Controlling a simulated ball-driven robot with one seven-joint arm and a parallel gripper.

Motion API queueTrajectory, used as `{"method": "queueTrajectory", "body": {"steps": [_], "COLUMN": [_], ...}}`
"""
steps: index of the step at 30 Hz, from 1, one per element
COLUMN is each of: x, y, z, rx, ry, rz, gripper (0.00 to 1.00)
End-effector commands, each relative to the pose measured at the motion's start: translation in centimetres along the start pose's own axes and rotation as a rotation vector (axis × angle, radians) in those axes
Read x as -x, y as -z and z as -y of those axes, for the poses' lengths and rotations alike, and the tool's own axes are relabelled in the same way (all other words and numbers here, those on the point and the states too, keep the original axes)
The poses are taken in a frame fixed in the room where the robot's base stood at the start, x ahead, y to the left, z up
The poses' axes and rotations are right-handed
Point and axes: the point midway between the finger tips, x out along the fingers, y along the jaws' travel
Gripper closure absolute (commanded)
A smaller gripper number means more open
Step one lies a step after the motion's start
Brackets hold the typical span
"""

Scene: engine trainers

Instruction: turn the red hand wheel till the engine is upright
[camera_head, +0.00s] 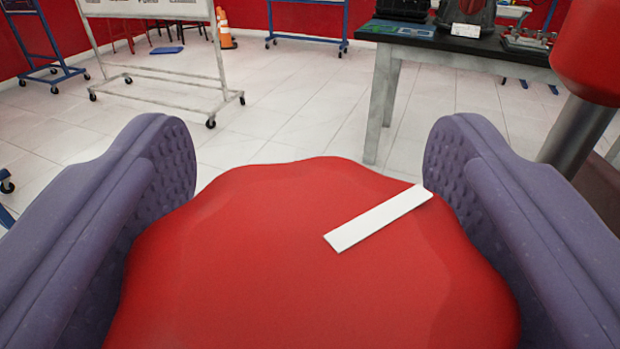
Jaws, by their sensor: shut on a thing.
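The red hand wheel (270,260) fills the lower middle of the view, seen close up from its face. It has a wavy rim and a white bar mark (378,218) that slants up to the right on its right half. My gripper (310,170) has purple padded fingers on the wheel's left and right sides. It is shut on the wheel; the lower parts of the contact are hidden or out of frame. The engine cannot be made out for certain in this view.
A red rounded part on a grey post (578,135) stands close at the right edge. A dark-topped table (460,42) with equipment is behind. Wheeled frames (165,80) and an orange cone (224,30) stand farther back. White tiled floor lies between.

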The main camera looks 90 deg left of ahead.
Motion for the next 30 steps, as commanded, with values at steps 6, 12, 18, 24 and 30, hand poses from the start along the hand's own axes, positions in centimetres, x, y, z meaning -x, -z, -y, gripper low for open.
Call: {"method": "queueTrajectory", "body": {"steps": [6,12,18,24,30], "x": [0.1,0.1,0.1,0.2,0.1], "y": [0.4,0.3,0.2,0.1,0.1], "z": [0.2,0.5,0.8,0.9,1.0], "rx": [0.001,0.002,0.002,0.003,0.003], "ry": [0.199,0.360,0.478,0.547,0.578], "rz": [-0.001,0.000,0.000,0.000,-0.002], "gripper": [0.57,0.57,0.57,0.54,0.49]}}
